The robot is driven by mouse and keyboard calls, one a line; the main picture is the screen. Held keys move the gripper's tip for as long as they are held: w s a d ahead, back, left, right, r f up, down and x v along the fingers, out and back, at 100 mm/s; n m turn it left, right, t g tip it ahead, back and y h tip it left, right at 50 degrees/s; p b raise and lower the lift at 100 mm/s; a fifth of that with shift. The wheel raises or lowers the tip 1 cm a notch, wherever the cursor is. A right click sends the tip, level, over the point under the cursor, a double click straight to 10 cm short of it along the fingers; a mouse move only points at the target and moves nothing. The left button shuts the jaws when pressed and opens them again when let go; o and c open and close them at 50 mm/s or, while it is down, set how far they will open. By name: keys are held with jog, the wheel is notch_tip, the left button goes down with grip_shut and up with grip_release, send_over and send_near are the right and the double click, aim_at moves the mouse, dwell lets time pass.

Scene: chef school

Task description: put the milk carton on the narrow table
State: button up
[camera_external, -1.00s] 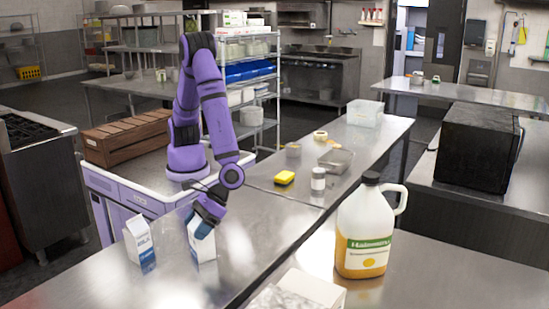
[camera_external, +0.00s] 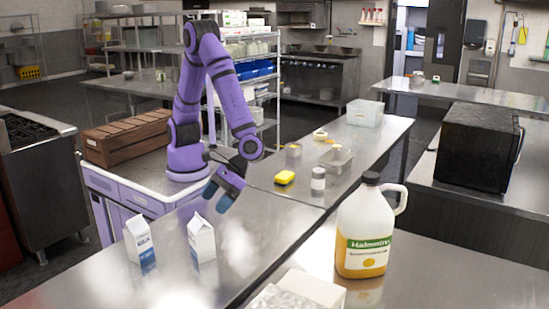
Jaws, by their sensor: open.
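Two white and blue milk cartons stand upright on the long steel table (camera_external: 258,225): the left carton (camera_external: 138,240) near its left edge and the right carton (camera_external: 201,240) a little to the right. My gripper (camera_external: 217,198) is open and empty, with its dark blue fingers pointing down. It is above and slightly right of the right carton's peaked top, apart from it. I cannot tell for certain which surface the task calls the narrow table.
A large juice jug (camera_external: 365,228) and a white box (camera_external: 305,290) are at the front right. Steel around the cartons is clear.

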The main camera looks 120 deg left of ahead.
jog(key=s+a+r+m+t+y, duration=0.1)
jog(key=s+a+r+m+t, duration=0.2)
jog(key=a+r, duration=0.5)
jog(key=s+a+r+m+y, duration=0.25)
jog(key=s+a+r, duration=0.25)
jog(key=a+r, duration=0.3)
jog(key=s+a+r+m+t+y, duration=0.2)
jog(key=s+a+m+t, duration=0.1)
jog(key=s+a, duration=0.4)
jog(key=s+a+r+m+t+y, duration=0.2)
jog(key=s+a+m, duration=0.3)
jog(key=s+a, duration=0.3)
jog(key=shift+s+r+t+y, duration=0.45)
jog(key=shift+s+r, duration=0.1)
jog(key=shift+s, duration=0.5)
